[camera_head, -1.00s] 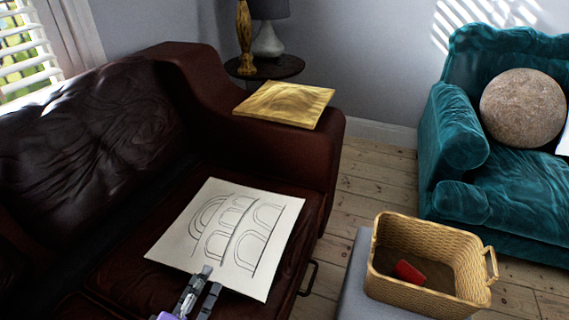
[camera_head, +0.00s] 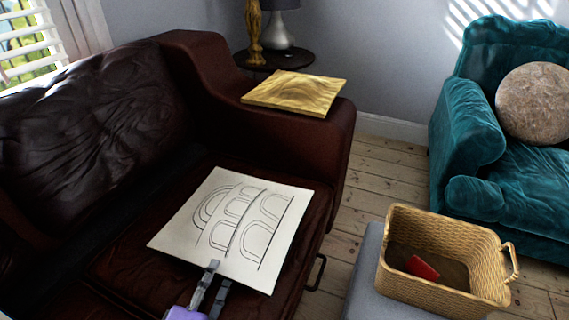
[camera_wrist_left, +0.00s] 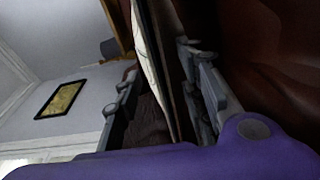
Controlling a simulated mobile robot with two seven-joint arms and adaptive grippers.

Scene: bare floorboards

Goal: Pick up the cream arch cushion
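The cream arch cushion (camera_head: 240,225), a flat square with dark arch lines, lies on the seat of the dark red leather sofa (camera_head: 90,120). My left gripper (camera_head: 219,275) is at the cushion's near edge, with one fingertip overlapping its upper face. In the left wrist view the cushion (camera_wrist_left: 152,58) appears edge-on between the two fingers, which are apart. A clear gap separates it from the left-hand finger, and it is closer to the right-hand one; contact there cannot be told. My right gripper is in neither view.
A wicker basket (camera_head: 445,265) holding a red item (camera_head: 422,268) stands on a grey surface at the lower right. A teal armchair (camera_head: 515,180) with a round cushion (camera_head: 535,103) is beyond. Bare floorboards (camera_head: 370,190) lie between.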

